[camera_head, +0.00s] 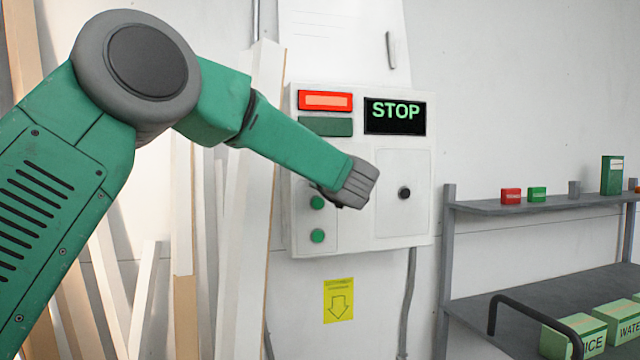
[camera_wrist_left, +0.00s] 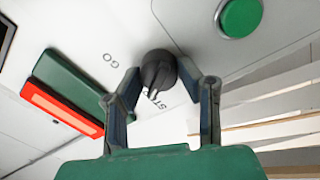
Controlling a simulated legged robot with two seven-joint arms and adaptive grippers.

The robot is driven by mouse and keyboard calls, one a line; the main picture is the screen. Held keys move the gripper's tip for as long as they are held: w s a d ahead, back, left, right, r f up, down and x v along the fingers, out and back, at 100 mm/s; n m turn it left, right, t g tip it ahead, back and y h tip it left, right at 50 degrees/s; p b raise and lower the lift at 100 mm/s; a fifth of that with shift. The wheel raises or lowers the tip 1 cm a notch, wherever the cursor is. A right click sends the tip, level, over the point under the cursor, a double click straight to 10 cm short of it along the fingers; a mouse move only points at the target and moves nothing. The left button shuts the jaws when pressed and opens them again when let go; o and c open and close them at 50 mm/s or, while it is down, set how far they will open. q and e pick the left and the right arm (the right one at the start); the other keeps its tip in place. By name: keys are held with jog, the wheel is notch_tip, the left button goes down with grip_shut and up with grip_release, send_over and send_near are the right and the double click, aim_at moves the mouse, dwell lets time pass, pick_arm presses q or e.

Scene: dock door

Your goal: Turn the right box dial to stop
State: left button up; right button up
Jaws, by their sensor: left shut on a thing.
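The white control box (camera_head: 405,215) hangs on the wall in the head view. My left gripper (camera_head: 354,184) is at its front, left of the small door panel, and hides the dial there. In the left wrist view a dark round dial (camera_wrist_left: 157,68) sits between the two fingers of my left gripper (camera_wrist_left: 160,82), which is shut on it. A pale mark on the dial faces partly covered letters "ST"; "GO" is printed to the left. The display (camera_head: 395,115) reads STOP. The red lamp (camera_head: 325,100) is lit, and the green lamp (camera_head: 325,126) is dark. My right gripper is not in view.
Two green buttons (camera_head: 317,236) lie below my left gripper on the box. A black knob (camera_head: 404,193) is on the door panel. Timber boards (camera_head: 245,200) lean at the left. A grey shelf (camera_head: 540,204) with small boxes stands at the right.

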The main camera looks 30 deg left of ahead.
pick_arm(q)
jog(key=shift+f+n+b, duration=0.3)
jog(key=shift+n+b, duration=0.45)
jog(key=shift+n, duration=0.15)
jog(key=o, duration=1.1)
jog(key=shift+o, duration=0.2)
jog(key=shift+w, duration=0.15)
jog(key=shift+r, duration=0.1)
